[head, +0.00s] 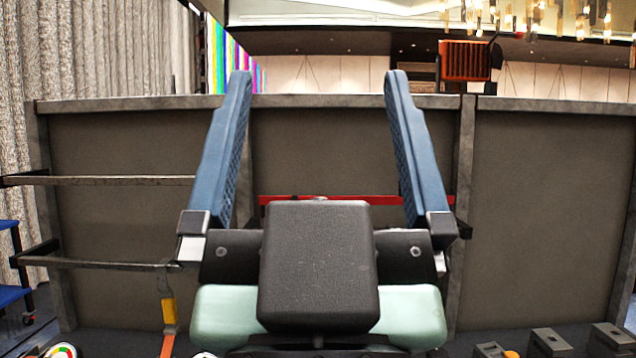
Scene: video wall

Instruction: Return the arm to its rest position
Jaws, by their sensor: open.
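My gripper (317,85) is in the middle of the head view, close to the camera. Its two long blue fingers point up and stand wide apart. Nothing is held between them. The dark block of my gripper's body and pale green parts of my arm show below the fingers. They hide the lower middle of the view.
A grey framed panel wall (545,200) spans the view behind my gripper. A red bar (420,200) crosses it behind the fingers. Metal rails (100,180) stick out at left. A blue cart (12,295) stands at far left. Dark blocks (550,343) sit at lower right.

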